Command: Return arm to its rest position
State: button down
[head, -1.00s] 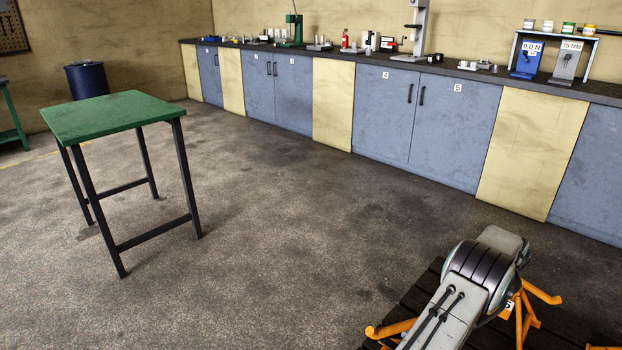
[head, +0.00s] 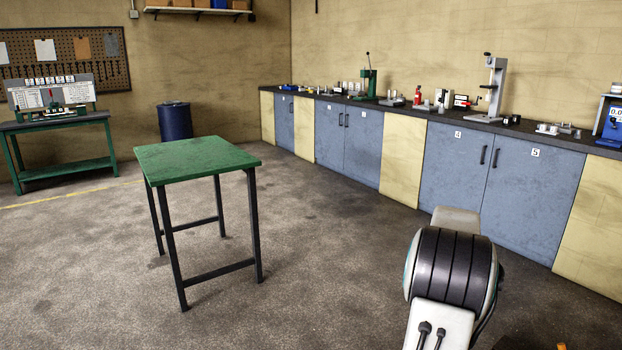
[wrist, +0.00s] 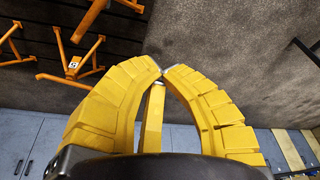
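My gripper (wrist: 162,71) shows in the wrist view with thick yellow segmented fingers. Two curve inward from left and right until their tips come together, and a third, narrower yellow finger stands between them. I see nothing held between the tips. In the head view, part of my arm (head: 450,270), grey with a dark ribbed joint, rises at the bottom right; my gripper is out of that view.
Orange stands (wrist: 72,66) show at the upper left of the wrist view; their distance is unclear. A green-topped table (head: 195,160) stands left of my arm. Blue-grey cabinets (head: 507,175) line the right wall. Open floor (head: 330,270) lies between.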

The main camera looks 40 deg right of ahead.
jog(key=w+a+r+n+p, duration=0.2)
jog(key=a+r, duration=0.3)
jog(key=a, duration=0.3)
jog(key=w+a+r+n+t+p, duration=0.15)
jog(key=a+r, duration=0.25)
jog(key=a, duration=0.5)
jog(key=w+a+r+n+p, duration=0.25)
jog(key=a+r, duration=0.25)
jog(key=a, duration=0.3)
jog(key=s+a+r+n+y+p, duration=0.1)
jog(key=s+a+r+n+p, duration=0.1)
jog(key=s+a, duration=0.3)
jog(key=s+a+r+n+y+p, duration=0.1)
jog(key=s+a+n+p, duration=0.3)
jog(key=a, duration=1)
jog(key=shift+s+a+r+y, duration=0.15)
jog(key=shift+s+r+y, duration=0.2)
jog(key=shift+s, duration=0.9)
jog(key=shift+t, duration=0.25)
